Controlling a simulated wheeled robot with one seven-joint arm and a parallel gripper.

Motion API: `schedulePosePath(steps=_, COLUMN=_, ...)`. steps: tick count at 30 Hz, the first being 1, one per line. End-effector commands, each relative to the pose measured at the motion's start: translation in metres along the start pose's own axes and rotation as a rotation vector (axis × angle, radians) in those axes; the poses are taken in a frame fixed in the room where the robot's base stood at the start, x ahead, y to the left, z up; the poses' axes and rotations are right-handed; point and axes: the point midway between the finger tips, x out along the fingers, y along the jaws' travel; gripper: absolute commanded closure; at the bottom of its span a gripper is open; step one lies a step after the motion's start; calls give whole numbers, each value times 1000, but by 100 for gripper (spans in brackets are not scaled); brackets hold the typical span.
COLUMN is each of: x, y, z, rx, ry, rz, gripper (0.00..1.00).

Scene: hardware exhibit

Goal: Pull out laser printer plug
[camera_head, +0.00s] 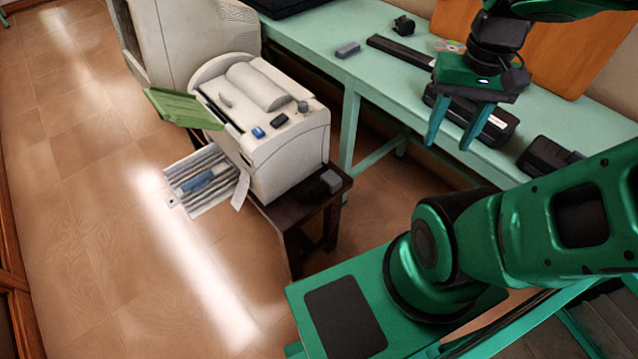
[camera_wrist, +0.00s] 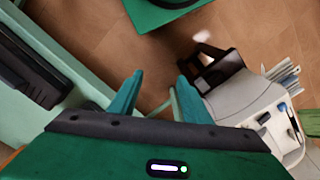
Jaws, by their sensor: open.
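The laser printer (camera_head: 275,160) is a cream-white machine with an open green flap and a paper tray, standing on a small dark stool (camera_head: 335,215). It also shows at the right of the wrist view (camera_wrist: 245,98). A small grey block (camera_head: 327,181) sits on the stool beside the printer's right side; I cannot tell whether it is the plug. No plug is clearly recognisable. My gripper (camera_head: 449,145) is open and empty, high over the green table's edge, to the right of the printer. Its two fingers show apart in the wrist view (camera_wrist: 158,77).
The long green table (camera_head: 300,32) holds a small grey box (camera_head: 348,50), a black bar (camera_head: 400,52), a disc (camera_head: 450,46) and black devices (camera_head: 545,157). A large cream machine (camera_head: 165,40) stands behind the printer. The tiled floor (camera_head: 95,220) at left is clear.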

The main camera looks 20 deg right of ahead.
Motion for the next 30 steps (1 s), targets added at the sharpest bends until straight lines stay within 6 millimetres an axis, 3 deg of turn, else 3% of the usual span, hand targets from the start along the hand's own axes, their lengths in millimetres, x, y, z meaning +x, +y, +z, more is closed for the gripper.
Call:
schedulePosePath(steps=8, x=34, y=-46, z=-58, rx=118, ry=-47, rz=-1, gripper=56)
schedulePosePath(steps=15, x=85, y=-98, z=-103, rx=251, ry=-104, rz=-31, gripper=56)
schedulePosePath(steps=22, x=148, y=-151, z=-129, rx=397, ry=-186, rz=-71, gripper=56)
schedulePosePath(steps=30, x=224, y=-207, z=-137, rx=577, ry=-304, rz=-113, gripper=56)
